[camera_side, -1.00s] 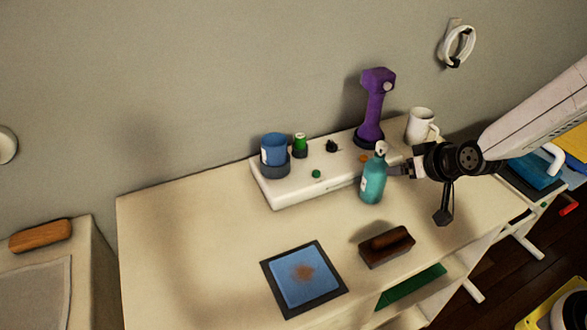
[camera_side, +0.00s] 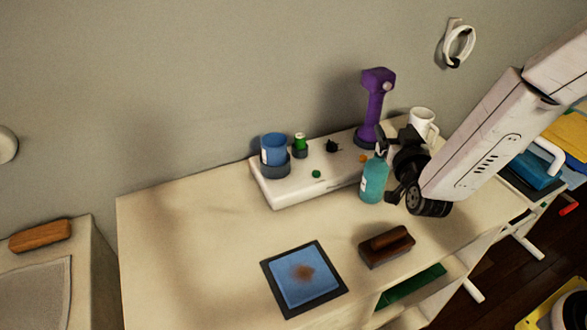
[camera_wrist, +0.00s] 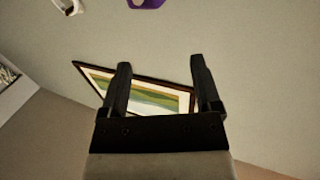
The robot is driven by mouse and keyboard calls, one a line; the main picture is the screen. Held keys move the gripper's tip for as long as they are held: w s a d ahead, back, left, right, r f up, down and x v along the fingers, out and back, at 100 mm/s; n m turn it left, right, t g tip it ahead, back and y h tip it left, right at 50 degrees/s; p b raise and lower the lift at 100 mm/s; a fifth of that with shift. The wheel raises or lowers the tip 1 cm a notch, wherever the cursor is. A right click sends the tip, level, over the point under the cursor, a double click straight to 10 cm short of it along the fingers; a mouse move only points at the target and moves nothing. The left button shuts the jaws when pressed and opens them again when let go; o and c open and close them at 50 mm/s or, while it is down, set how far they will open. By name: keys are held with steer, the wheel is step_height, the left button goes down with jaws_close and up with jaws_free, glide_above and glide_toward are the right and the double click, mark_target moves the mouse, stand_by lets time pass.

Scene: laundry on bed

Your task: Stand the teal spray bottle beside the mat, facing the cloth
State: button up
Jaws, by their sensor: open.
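The teal spray bottle (camera_side: 373,182) stands upright on the table in the side view, by the front right of the white tray. Its head is partly hidden by my gripper. A blue cloth (camera_side: 292,279) with a brown stain lies on the dark mat (camera_side: 333,294), in front and to the left of the bottle. My gripper (camera_wrist: 161,76) is open, with nothing between its fingers in the wrist view. In the side view it is close to the bottle's right side; I cannot tell whether they touch. The bottle does not show in the wrist view.
A brown brush (camera_side: 387,247) lies right of the mat. The white tray (camera_side: 283,196) holds a blue cup (camera_side: 274,148) and small items. A purple device (camera_side: 375,105) and white mug (camera_side: 422,122) stand behind. The table's left part is clear.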

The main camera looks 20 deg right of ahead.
step_height(320, 180, down, 8)
steer(key=w+d, duration=0.1)
steer(key=w, duration=0.1)
steer(key=shift+w, duration=0.15)
stand_by(0.9)
steer(key=shift+w, duration=0.1)
steer(key=shift+x, duration=2.4)
jaws_close()
